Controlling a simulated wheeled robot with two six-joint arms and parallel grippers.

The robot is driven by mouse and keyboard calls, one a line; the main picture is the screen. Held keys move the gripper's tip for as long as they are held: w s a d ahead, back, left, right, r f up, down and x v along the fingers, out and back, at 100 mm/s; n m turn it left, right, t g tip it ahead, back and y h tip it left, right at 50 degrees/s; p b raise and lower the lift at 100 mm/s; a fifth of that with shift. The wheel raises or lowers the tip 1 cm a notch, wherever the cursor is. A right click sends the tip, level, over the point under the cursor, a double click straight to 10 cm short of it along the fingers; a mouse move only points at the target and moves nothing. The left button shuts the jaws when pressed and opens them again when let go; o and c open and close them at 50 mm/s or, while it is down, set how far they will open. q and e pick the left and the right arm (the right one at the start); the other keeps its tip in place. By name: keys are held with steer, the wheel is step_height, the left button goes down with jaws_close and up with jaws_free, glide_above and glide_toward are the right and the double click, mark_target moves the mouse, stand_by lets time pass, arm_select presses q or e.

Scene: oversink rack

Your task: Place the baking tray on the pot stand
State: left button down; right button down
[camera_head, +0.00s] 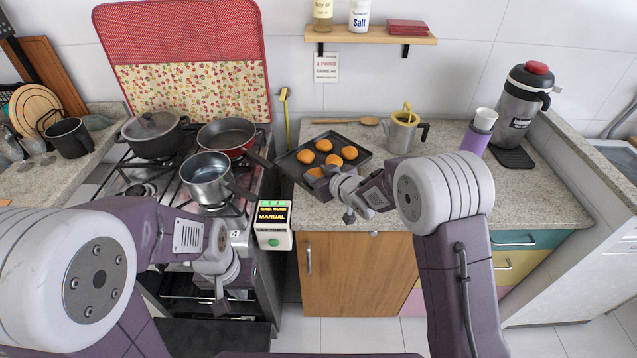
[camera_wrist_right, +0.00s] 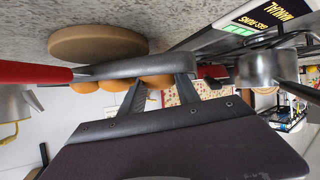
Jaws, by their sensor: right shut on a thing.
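The dark baking tray (camera_head: 288,167), with several orange-brown buns on it, is over the counter right of the stove. It looks tilted in the head view. My right gripper (camera_head: 322,185) is shut on its near edge; the grey tray edge (camera_wrist_right: 150,66) shows at the fingers in the wrist view. A round tan disc, likely the pot stand (camera_wrist_right: 97,42), lies on the counter close beneath the tray in the upside-down wrist view. The tray hides it in the head view. I cannot tell if they touch. My left gripper (camera_head: 221,300) hangs before the stove, its fingers unclear.
The stove at left holds a lidded pot (camera_head: 152,134), a red pan (camera_head: 228,132) and a steel saucepan (camera_head: 207,175).

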steer(key=shift+f, duration=1.45)
steer(key=c, duration=0.9)
jaws_free()
steer(key=shift+o, duration=0.2)
steer(key=v, duration=1.2)
